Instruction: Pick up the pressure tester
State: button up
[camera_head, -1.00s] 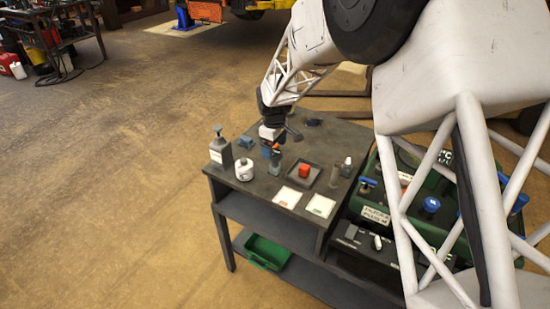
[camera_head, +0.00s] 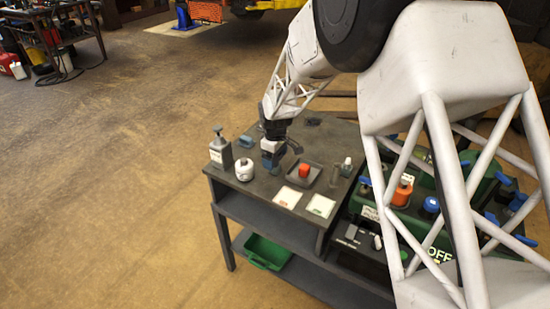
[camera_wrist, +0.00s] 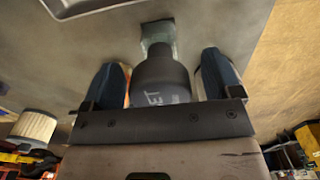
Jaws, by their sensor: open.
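My gripper (camera_head: 272,156) is low over the workbench (camera_head: 262,187), pointing down, between the white round jar and the small tray. In the wrist view its two blue-sided fingers (camera_wrist: 163,80) stand apart. Between them is a dark grey, bottle-shaped body (camera_wrist: 160,78) with pale letters, which appears to be the pressure tester. A narrower grey-green block (camera_wrist: 158,36) shows beyond it. Gaps show between this body and both fingers. Its lower part is hidden behind the gripper's crossbar, and in the head view the gripper hides most of it.
A pump bottle (camera_head: 220,150) and white jar (camera_head: 244,170) stand left of my gripper. A small tray (camera_head: 291,176) with a red-orange piece (camera_head: 304,171), a clear vial (camera_head: 334,174) and a small bottle (camera_head: 346,167) are to the right. White cards (camera_head: 287,197) lie in front.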

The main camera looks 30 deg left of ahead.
jog(key=c, duration=1.1)
jog(key=shift+o, duration=0.2)
jog(key=shift+r, duration=0.1)
jog(key=shift+r, duration=0.85)
jog(key=shift+s+d+r, duration=0.15)
jog(key=shift+r, duration=0.75)
jog(key=s+d+r, duration=0.1)
jog(key=s+d, duration=0.9)
jog(key=s, duration=0.1)
jog(key=shift+s+d+r, duration=0.15)
jog(key=shift+d, duration=0.2)
jog(key=w+d+r+m, duration=0.1)
jog(key=w+d, duration=0.2)
jog(key=w, duration=0.2)
jog(key=w+d+r+m, duration=0.1)
jog(key=w+d, duration=0.3)
jog(key=w, duration=0.1)
jog(key=w+d+r+m, duration=0.1)
jog(key=w+d+r, duration=0.1)
jog(key=w, duration=0.3)
jog(key=shift+w+d, duration=0.2)
jog(key=shift+d, duration=0.7)
jog(key=w+d+r+m, duration=0.3)
jog(key=w+d, duration=0.7)
jog(key=d, duration=0.2)
jog(key=shift+d+r, duration=0.15)
jog(key=shift+r, duration=0.05)
